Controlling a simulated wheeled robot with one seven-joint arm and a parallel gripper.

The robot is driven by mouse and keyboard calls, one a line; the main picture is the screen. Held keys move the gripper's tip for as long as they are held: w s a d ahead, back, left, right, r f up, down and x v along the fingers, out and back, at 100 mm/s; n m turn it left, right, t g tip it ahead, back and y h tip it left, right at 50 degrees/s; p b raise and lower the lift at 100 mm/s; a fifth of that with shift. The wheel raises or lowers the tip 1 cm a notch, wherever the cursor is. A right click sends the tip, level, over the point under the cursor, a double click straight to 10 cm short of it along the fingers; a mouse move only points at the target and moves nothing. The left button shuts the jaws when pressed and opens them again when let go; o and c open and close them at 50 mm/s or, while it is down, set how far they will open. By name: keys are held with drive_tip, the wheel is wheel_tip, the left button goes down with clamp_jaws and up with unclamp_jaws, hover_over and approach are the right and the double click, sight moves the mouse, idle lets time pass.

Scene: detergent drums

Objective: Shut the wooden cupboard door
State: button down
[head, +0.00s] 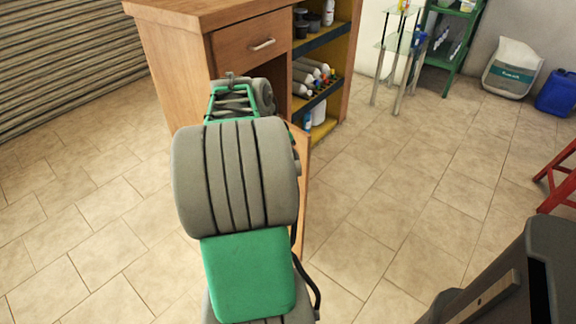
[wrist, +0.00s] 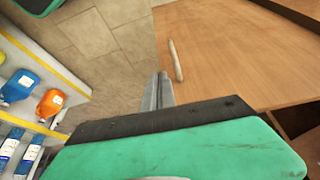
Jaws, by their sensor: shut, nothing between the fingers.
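The wooden cupboard (head: 180,65) stands at the upper middle of the head view, with a drawer above a dark opening. Its door (head: 304,185) stands open toward me, mostly hidden behind my arm. In the wrist view a wooden panel, which looks like the door (wrist: 235,55), fills the right side and carries a slim upright handle (wrist: 176,60). My gripper (wrist: 161,82) has its fingers together and empty, just left of the handle. I cannot tell whether it touches the panel. In the head view my arm hides the fingers.
Yellow-edged shelves with bottles (head: 310,80) adjoin the cupboard's right side; bottles (wrist: 20,87) also show at left in the wrist view. A glass side table (head: 398,45), green rack (head: 455,50) and red stool (head: 560,175) stand right. Tiled floor between is clear.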

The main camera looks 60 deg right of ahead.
sight(299, 164)
drive_tip(key=d+f, duration=0.2)
drive_tip(key=s+d+f+b, duration=0.1)
drive_tip(key=d+f, duration=0.1)
drive_tip(key=f, duration=0.1)
drive_tip(key=d+f, duration=0.2)
drive_tip(key=shift+s+f+b, duration=0.3)
drive_tip(key=shift+s+b, duration=0.05)
drive_tip(key=shift+d, duration=0.35)
drive_tip(key=shift+r, duration=0.1)
